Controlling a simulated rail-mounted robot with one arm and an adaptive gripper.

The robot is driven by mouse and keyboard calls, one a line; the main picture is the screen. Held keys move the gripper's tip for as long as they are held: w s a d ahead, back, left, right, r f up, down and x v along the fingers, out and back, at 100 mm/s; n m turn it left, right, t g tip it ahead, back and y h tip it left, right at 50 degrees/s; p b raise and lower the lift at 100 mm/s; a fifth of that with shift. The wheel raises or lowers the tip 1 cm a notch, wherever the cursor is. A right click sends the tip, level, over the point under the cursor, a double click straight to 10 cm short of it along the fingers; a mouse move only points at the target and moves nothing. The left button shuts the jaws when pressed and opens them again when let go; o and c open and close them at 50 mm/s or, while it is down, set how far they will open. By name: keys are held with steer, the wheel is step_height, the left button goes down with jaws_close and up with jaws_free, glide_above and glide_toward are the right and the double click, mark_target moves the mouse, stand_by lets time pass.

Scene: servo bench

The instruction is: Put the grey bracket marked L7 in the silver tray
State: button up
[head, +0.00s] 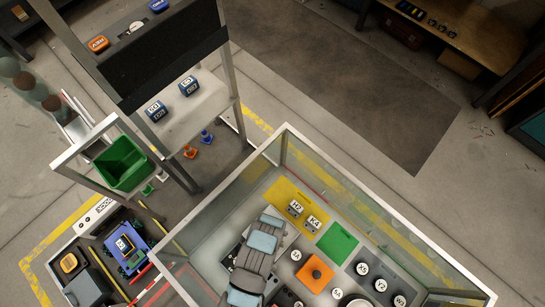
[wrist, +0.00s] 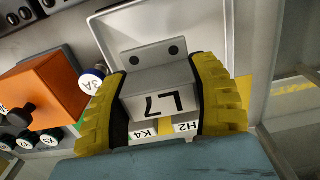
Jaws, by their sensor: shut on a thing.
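In the wrist view my gripper (wrist: 163,72) has its two yellow ribbed fingers shut on the sides of the grey bracket marked L7 (wrist: 160,82). Its label appears upside down, and its back plate has two dark holes. A pale silver tray (wrist: 258,62) with a raised rim shows behind and around the bracket. The height between them is hard to tell. In the head view my arm covers the bracket and most of the tray area. Two other grey brackets, H2 (head: 295,208) and K4 (head: 313,223), stand on a yellow pad.
A clear-walled enclosure with a metal rim (head: 365,205) surrounds the work area. A green pad (head: 337,242), an orange block (head: 316,274) and several round labelled knobs (head: 362,268) lie to the right of my arm. A green bin (head: 122,165) stands outside, at left.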

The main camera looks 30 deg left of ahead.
steer(key=shift+w+a+f+b, duration=0.25)
steer(key=shift+w+f, duration=0.35)
steer(key=shift+f, duration=0.15)
steer(key=shift+w+a+f+b, duration=0.1)
steer(key=shift+w+f+b, duration=0.1)
steer(key=shift+w+f, duration=0.5)
steer(key=shift+f+b, duration=0.45)
steer(key=shift+f, duration=1.1)
steer(key=shift+f, duration=0.15)
steer(key=o, duration=1.2)
step_height(320, 180, up, 12)
steer(key=p, duration=0.3)
steer(key=shift+r+p, duration=0.2)
steer(key=shift+p, duration=0.1)
